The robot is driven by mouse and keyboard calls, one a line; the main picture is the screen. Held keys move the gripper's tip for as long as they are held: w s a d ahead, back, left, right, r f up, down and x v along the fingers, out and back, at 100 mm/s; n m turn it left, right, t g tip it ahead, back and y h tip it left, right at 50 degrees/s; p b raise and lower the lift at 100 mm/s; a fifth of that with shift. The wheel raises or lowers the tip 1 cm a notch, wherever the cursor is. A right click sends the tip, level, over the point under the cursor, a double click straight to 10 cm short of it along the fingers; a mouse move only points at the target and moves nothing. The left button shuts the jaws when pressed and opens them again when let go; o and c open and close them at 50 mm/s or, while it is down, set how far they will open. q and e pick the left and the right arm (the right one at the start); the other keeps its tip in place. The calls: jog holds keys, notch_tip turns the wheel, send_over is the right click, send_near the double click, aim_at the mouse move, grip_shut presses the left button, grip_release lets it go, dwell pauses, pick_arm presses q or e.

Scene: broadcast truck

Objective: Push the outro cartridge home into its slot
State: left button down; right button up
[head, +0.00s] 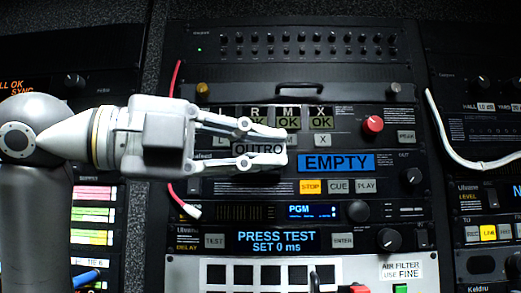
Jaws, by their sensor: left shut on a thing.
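The outro cartridge (258,150) is a grey block with a label reading OUTRO, in the middle of the head view. My left gripper (283,147) reaches in from the left and is shut on the cartridge, with one finger above and one below it. Its slot is hidden behind the gripper and cartridge. I cannot tell how deep the cartridge sits. The blue display (336,162) just to the right reads EMPTY. My right gripper is not in view.
Below the display are the STOP (311,187), CUE (338,187) and PLAY (365,186) buttons. A red cable (175,90) hangs left, and a white cable (450,140) loops at right. A handle (285,88) juts out above.

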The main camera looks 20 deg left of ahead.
pick_arm(q)
jog(key=shift+s+a+r, duration=0.1)
jog(key=shift+s+r, duration=0.05)
jog(key=shift+s, duration=0.3)
jog(key=shift+s+a+r, duration=0.1)
jog(key=shift+s, duration=0.35)
jog(key=w, duration=0.3)
jog(key=w+a+p, duration=0.1)
jog(key=shift+w+f, duration=0.2)
jog(key=shift+w, duration=0.4)
jog(key=shift+w+a, duration=0.15)
jog(key=shift+w, duration=0.55)
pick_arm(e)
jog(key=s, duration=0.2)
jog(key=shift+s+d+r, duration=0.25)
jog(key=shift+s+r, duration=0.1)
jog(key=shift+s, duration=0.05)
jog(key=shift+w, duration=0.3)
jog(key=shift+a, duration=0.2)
pick_arm(q)
jog(key=shift+w+a, duration=0.15)
jog(key=shift+w, duration=0.15)
